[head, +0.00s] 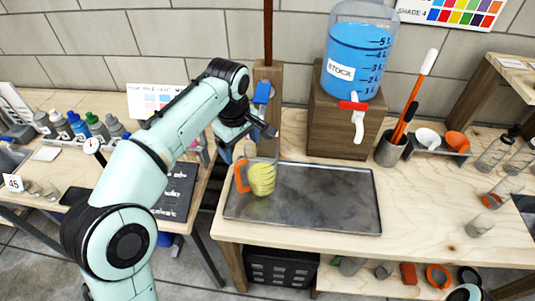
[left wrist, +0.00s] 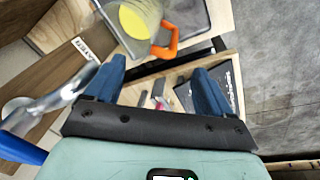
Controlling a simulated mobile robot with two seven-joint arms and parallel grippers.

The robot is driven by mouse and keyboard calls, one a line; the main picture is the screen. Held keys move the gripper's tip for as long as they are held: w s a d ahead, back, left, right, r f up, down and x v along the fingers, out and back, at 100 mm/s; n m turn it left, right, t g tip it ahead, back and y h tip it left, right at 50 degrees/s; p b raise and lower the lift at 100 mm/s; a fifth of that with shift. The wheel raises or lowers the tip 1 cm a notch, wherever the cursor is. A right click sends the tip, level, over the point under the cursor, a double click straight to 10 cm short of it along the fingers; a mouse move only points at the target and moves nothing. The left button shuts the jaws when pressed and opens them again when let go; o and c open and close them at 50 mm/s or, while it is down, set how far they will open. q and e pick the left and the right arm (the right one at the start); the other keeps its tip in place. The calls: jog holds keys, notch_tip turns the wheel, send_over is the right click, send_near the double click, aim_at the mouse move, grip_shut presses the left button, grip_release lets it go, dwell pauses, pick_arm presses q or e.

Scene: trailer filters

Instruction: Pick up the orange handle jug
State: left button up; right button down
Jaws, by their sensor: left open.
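The clear jug (head: 262,178) holds pale yellow liquid and stands upright at the left end of the grey metal tray (head: 330,200). Its orange handle (head: 241,176) faces left. My left gripper (head: 246,138) is open and empty, above and behind the jug in the head view. In the left wrist view the jug (left wrist: 132,22) and its handle (left wrist: 168,40) lie beyond the spread blue fingers (left wrist: 158,72), apart from them.
A blue-filled stock dispenser (head: 357,58) with a red-and-white tap stands on a wooden block (head: 335,128) behind the tray. A cup with orange tools (head: 391,150) is right of it. A wooden post (head: 267,100) rises near my left gripper. The tray's middle and right are bare.

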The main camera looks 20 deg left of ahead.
pick_arm(q)
jog(key=b, duration=0.2)
send_over(256, 172)
jog(key=s+a, duration=0.2)
jog(key=a, duration=0.1)
notch_tip(256, 172, down, 7)
jog(key=shift+w+f+b, duration=0.1)
jog(key=shift+w+f, duration=0.1)
jog(key=shift+f, duration=0.8)
jog(key=shift+w+f+b, duration=0.15)
jog(key=shift+w+f, duration=0.05)
jog(key=shift+f, duration=0.85)
jog(key=shift+w+f+b, duration=0.1)
jog(key=shift+w+f, duration=0.1)
jog(key=shift+f, duration=0.8)
jog(key=shift+r, duration=0.15)
grip_shut()
